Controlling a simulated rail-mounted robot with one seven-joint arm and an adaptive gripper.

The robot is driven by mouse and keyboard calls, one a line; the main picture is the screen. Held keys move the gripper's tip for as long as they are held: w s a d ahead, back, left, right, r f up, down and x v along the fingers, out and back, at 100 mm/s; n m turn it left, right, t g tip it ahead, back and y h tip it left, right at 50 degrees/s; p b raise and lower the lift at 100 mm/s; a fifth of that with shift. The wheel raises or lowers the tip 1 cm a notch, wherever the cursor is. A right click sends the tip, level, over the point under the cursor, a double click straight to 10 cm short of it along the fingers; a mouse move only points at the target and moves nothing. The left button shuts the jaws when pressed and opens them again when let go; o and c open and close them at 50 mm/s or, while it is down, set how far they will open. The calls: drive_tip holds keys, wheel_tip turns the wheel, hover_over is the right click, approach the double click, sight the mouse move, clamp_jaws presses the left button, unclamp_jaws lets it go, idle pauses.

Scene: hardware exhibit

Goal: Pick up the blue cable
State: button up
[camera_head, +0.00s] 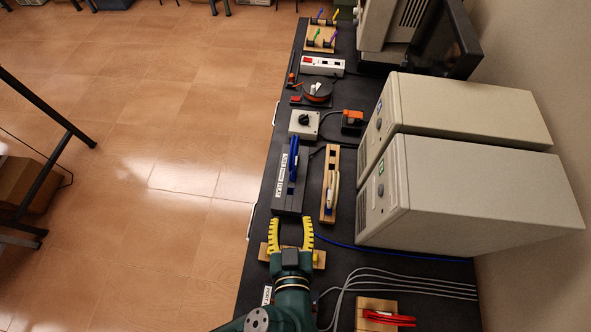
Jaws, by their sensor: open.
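A thin blue cable (385,248) runs along the black table, from just right of my gripper, past the front of a beige computer case, toward the right edge. My gripper (291,226) has two curved yellow fingers spread apart with nothing visible between them. It is over a wooden block (319,259), left of the cable's visible near end. The gripper and arm hide the middle of the block, and whether the cable continues under them cannot be seen.
Two beige computer cases (470,195) stand at the right. A black holder with a blue item (293,160) and a wooden holder (324,210) lie beyond my gripper. Grey cables (400,283) and a red-handled tool (388,318) are nearer. Open floor lies left of the table.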

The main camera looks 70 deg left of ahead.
sight(292, 169)
drive_tip(key=x, duration=0.7)
drive_tip(key=r+x, duration=0.1)
drive_tip(key=x, duration=0.3)
drive_tip(key=shift+w+a+b, duration=0.25)
drive_tip(key=shift+a+b, duration=0.05)
drive_tip(key=shift+a, duration=0.1)
drive_tip(key=x, duration=0.2)
drive_tip(key=r+x, duration=0.1)
drive_tip(key=x, duration=0.2)
drive_tip(key=shift+w+a+f, duration=0.1)
drive_tip(key=shift+w+a, duration=0.2)
drive_tip(key=shift+a, duration=0.1)
clamp_jaws()
